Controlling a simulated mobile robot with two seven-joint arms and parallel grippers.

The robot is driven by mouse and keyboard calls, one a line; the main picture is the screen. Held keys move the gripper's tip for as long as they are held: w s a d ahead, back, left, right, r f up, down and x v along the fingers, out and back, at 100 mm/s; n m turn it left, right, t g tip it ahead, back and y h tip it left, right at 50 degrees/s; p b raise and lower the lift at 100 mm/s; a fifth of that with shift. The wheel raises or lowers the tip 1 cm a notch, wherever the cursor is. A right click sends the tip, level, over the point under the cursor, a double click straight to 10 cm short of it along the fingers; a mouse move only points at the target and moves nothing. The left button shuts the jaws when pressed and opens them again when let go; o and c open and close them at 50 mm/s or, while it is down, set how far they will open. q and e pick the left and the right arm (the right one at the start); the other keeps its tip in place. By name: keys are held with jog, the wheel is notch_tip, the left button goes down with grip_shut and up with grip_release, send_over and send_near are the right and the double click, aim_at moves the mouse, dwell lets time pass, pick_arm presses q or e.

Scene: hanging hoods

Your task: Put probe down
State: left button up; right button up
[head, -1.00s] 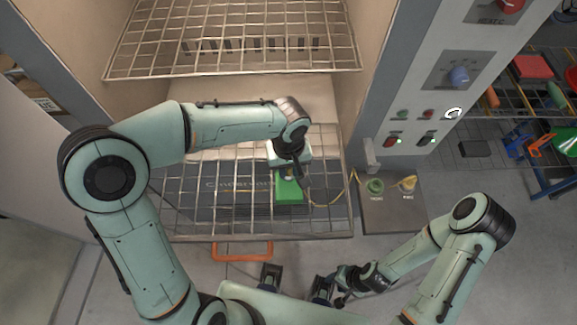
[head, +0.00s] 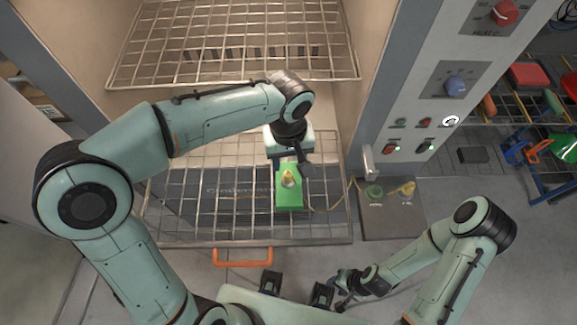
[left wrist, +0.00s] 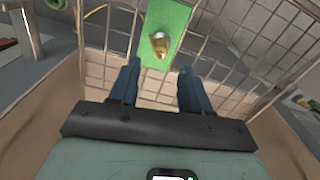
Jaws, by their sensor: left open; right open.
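The probe, a small brass-coloured tip (head: 288,179), rests on a green block (head: 289,200) on the lower wire rack (head: 190,222). A thin yellow cable runs from the block area to the right. In the left wrist view, the probe (left wrist: 160,44) lies on the green block (left wrist: 172,16) ahead of the fingers. My left gripper (left wrist: 154,88) is open, its two blue fingers apart with nothing between them. In the head view its fingers are partly hidden by the wrist. My right gripper (head: 342,290) is low at the bottom centre, away from the rack, and open.
An upper wire rack (head: 235,65) is inside the chamber. An orange handle (head: 243,262) is at the lower rack's front. A grey plate (head: 390,222) with green and yellow connectors is to the right, below a control panel (head: 440,110) with knobs and buttons.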

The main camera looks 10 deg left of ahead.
aim_at(289, 174)
pick_arm(q)
jog(key=shift+r, duration=1.7)
